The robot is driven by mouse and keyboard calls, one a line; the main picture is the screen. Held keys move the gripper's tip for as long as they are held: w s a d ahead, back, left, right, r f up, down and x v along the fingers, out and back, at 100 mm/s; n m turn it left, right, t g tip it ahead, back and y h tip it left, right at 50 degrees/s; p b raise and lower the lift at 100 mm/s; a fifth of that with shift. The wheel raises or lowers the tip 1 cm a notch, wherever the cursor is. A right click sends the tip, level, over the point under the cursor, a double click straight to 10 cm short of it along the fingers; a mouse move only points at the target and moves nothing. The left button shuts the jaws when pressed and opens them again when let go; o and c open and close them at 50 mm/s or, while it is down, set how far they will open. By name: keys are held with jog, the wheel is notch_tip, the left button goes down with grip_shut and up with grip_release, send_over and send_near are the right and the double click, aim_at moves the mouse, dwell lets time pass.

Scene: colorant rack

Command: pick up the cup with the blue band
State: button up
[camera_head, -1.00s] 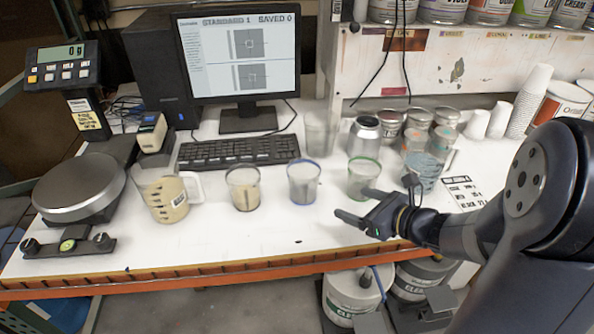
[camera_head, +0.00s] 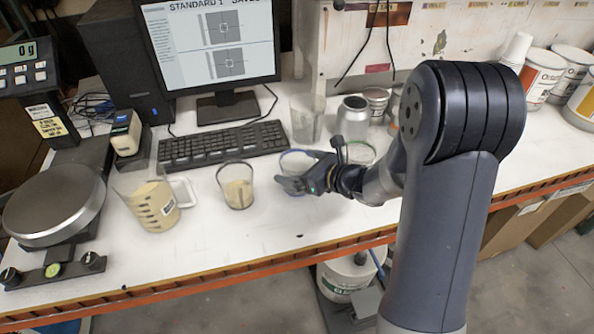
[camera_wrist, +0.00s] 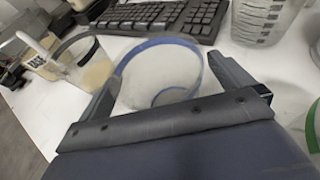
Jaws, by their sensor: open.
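The cup with the blue band (camera_head: 293,160) stands on the white bench, partly hidden behind my gripper in the head view. It is a clear cup with a blue rim. In the wrist view the blue-banded cup (camera_wrist: 158,68) lies between my two open fingers, apart from or close to them; I cannot tell whether they touch it. My gripper (camera_head: 285,182) is open, low over the bench at the cup's near side, and its fingers (camera_wrist: 168,92) also show in the wrist view.
A cup with tan contents (camera_head: 237,188) and a measuring jug (camera_head: 155,205) stand to the left. A green-rimmed cup (camera_head: 362,151) is to the right, partly behind my arm. A clear beaker (camera_head: 306,118), a metal can (camera_head: 353,117) and a keyboard (camera_head: 222,144) are behind.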

jog(key=shift+w+a+f, duration=0.2)
jog(key=shift+w+a, duration=0.1)
jog(key=shift+a, duration=0.05)
jog(key=shift+c, duration=0.6)
jog(key=c, duration=0.8)
